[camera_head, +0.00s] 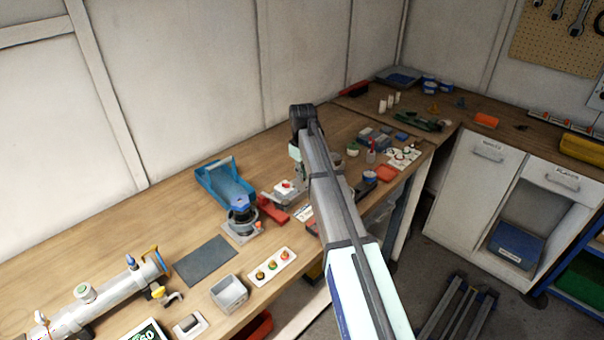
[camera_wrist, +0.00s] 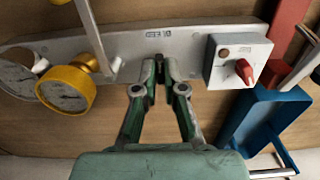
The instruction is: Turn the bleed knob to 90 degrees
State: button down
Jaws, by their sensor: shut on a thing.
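In the wrist view my gripper (camera_wrist: 160,70) has its two green-and-grey fingers brought close together at a long grey plate (camera_wrist: 105,48). Its tips are shut on a small dark piece (camera_wrist: 160,66), which appears to be the bleed knob. The fingers cover most of it, so its angle cannot be read. A small label (camera_wrist: 158,34), too small to read, sits on the plate just beyond the tips. In the head view my arm hides the gripper's fingertips and the knob.
In the wrist view, a white box with a red knob (camera_wrist: 245,70) stands right of my fingers. A yellow gauge (camera_wrist: 68,88) and a thin grey bar (camera_wrist: 92,35) are on the left. A blue tray (camera_wrist: 262,118) and red parts (camera_wrist: 288,35) lie at right.

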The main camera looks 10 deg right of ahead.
jog(key=shift+n, duration=0.3)
jog(key=c, duration=1.3)
grip_release()
jog(key=shift+o, duration=0.2)
notch_tip(320, 180, up, 12)
